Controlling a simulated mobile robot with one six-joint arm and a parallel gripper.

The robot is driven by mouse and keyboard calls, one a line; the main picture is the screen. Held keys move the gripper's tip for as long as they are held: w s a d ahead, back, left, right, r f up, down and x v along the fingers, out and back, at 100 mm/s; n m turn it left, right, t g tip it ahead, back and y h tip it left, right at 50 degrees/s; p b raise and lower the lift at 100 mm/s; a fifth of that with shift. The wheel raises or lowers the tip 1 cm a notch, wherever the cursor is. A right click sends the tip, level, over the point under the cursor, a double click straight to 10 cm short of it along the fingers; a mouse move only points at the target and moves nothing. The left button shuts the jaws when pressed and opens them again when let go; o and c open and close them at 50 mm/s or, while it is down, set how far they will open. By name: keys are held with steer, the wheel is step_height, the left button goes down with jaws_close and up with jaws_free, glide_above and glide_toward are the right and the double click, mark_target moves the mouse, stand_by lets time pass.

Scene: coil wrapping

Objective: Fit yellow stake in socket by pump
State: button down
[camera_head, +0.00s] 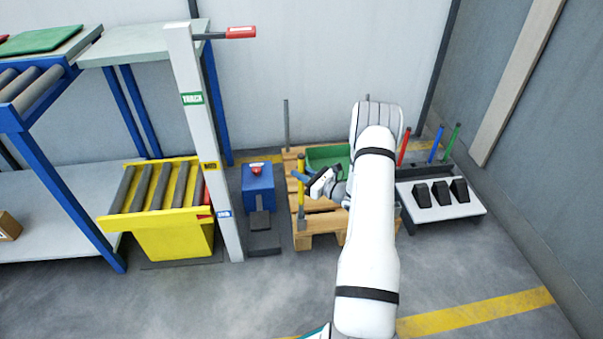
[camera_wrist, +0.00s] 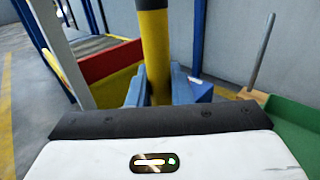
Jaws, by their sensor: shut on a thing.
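The yellow stake (camera_head: 301,200) stands upright at the front left corner of the wooden pallet (camera_head: 325,222). My gripper (camera_head: 304,177) is shut on its upper part. In the wrist view the yellow stake (camera_wrist: 153,45), with a dark band near the top, rises between the two blue fingers (camera_wrist: 160,88). A grey socket (camera_head: 302,225) is at the pallet corner, directly under the stake. I cannot tell whether the stake's lower end is inside it or just above. A blue box with a red button (camera_head: 259,185), perhaps the pump, stands left of the pallet.
A green tray (camera_head: 328,155) lies on the pallet, with a grey post (camera_head: 286,122) at its back left. A white mast (camera_head: 205,150) and yellow roller stand (camera_head: 165,235) are left. Red, blue and green stakes and a white tray (camera_head: 440,211) with black wedges are right. Front floor is clear.

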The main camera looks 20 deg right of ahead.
mark_target(301, 189)
steer(key=shift+f+b, duration=2.85)
steer(key=shift+f, duration=1.15)
steer(key=c, duration=1.2)
jaws_free()
steer(key=shift+c, duration=0.2)
steer(key=p+v, duration=0.3)
steer(key=v, duration=0.4)
steer(key=shift+s+d, duration=0.2)
steer(key=shift+s, duration=0.15)
steer(key=shift+r, duration=0.1)
